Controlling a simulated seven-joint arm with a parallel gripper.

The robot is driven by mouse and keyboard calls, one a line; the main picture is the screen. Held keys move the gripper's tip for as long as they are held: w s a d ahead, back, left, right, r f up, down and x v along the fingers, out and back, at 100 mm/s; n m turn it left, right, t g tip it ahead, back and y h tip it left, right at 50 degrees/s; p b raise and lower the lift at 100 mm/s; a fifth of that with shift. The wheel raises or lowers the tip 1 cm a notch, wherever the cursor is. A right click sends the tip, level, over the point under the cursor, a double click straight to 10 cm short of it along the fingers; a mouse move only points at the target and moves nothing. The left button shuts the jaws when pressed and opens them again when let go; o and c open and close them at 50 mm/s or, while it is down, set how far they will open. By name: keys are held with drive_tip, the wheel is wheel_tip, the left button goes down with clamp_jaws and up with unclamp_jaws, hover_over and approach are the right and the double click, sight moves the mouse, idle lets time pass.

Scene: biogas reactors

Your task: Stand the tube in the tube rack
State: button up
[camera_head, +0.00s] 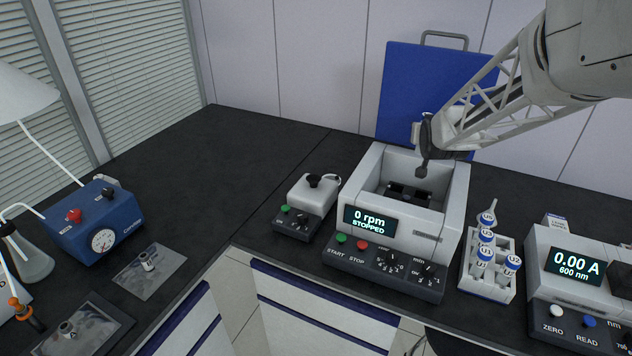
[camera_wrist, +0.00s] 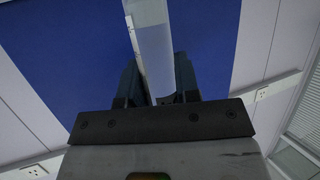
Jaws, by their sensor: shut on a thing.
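My gripper (camera_head: 424,140) is above the open chamber of the white machine with the 0 rpm display. In the wrist view my gripper (camera_wrist: 157,88) is shut on a pale, translucent tube (camera_wrist: 152,45), which runs up out of the picture between the two dark fingers. In the head view the held tube is small and hard to make out beside the dark gripper. The white tube rack (camera_head: 487,292) stands to the right of that machine, apart from my gripper. Several tubes with labelled white and blue tops stand in it, and some rack openings are hidden by them.
The 0 rpm machine (camera_head: 372,190) has raised walls between my gripper and the bench front. A photometer (camera_head: 575,250) stands close to the rack's right. A blue panel (camera_head: 425,80) is behind. A small grey device (camera_head: 312,195) is left of the machine; the bench beyond is clear.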

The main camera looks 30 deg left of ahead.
drive_tip(key=s+a, duration=0.1)
drive_tip(key=a, duration=0.3)
drive_tip(key=s+a+n+y, duration=0.1)
drive_tip(key=s+a, duration=0.1)
drive_tip(key=a, duration=0.3)
drive_tip(key=s+a+n+y, duration=0.1)
drive_tip(key=s+a, duration=0.1)
drive_tip(key=a, duration=0.3)
drive_tip(key=shift+s+g, duration=0.15)
drive_tip(key=shift+g, duration=0.25)
drive_tip(key=s+a+n+y, duration=0.1)
drive_tip(key=s+a, duration=0.2)
drive_tip(key=a, duration=0.3)
drive_tip(key=s+a+n+g+y, duration=0.1)
drive_tip(key=s+a, duration=0.3)
drive_tip(key=a, duration=0.2)
drive_tip(key=shift+s+a, duration=0.2)
drive_tip(key=shift+a, duration=0.1)
drive_tip(key=shift+f+g, duration=0.1)
drive_tip(key=shift+g, duration=0.2)
drive_tip(key=shift+f, duration=2.45)
drive_tip(key=shift+f, duration=2.3)
drive_tip(key=shift+f, duration=0.15)
drive_tip(key=o, duration=0.9)
